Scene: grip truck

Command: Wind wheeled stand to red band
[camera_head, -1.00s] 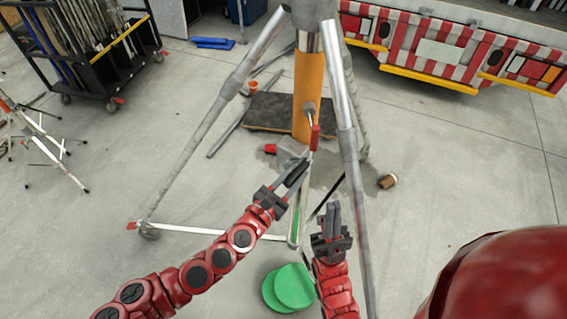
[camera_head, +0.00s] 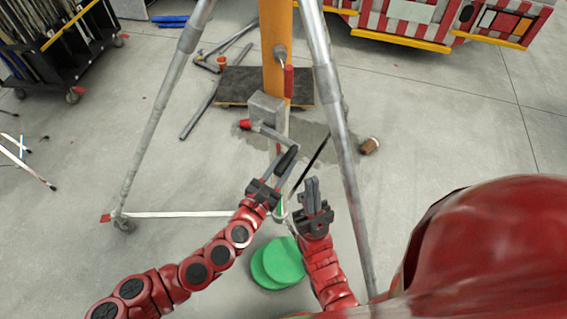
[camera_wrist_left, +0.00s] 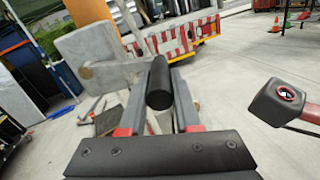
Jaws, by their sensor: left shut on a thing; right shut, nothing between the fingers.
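The wheeled stand has grey metal legs (camera_head: 333,120) and an orange column (camera_head: 276,50); its top is out of the head view. A grey winch box (camera_head: 265,108) sits low at the column, with a metal crank arm (camera_head: 272,134) reaching down to the right. My left gripper (camera_head: 283,163) is shut on the crank's black handle (camera_wrist_left: 159,84), which lies between its fingers in the left wrist view. My right gripper (camera_head: 312,183) is shut and empty, to the right of the left one and inside the near legs. I cannot make out a red band on the column.
A red lever (camera_head: 289,82) hangs on the column. Green discs (camera_head: 277,264) lie on the floor below my grippers. A black cart (camera_head: 60,45) stands back left, and a red-and-white striped truck (camera_head: 420,20) back right.

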